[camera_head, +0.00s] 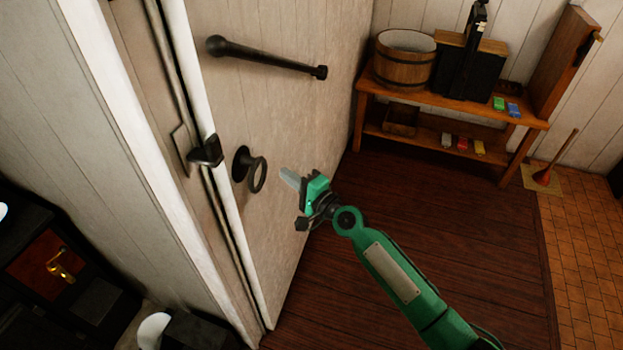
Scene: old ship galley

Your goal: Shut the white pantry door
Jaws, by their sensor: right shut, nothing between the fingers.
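The white pantry door (280,120) stands upright at the left of the middle. It has a long black bar handle (265,58) up high and a dark round knob (250,170) near its left edge. That edge is close beside the white door frame (130,130), with a narrow dark line between them. A black latch piece (206,153) sits at this line. I cannot tell whether the door is fully latched. My right gripper (289,177) is shut and empty, just right of the knob, in front of the door face. I cannot tell whether it touches the door. My left gripper is not in view.
A wooden bench (455,108) with a barrel-like bucket (403,60), a black case (466,68) and small coloured items stands at the back right. A plunger (543,177) stands right of it. Dark cabinet furniture (60,255) is at lower left. The wooden floor (430,210) is clear.

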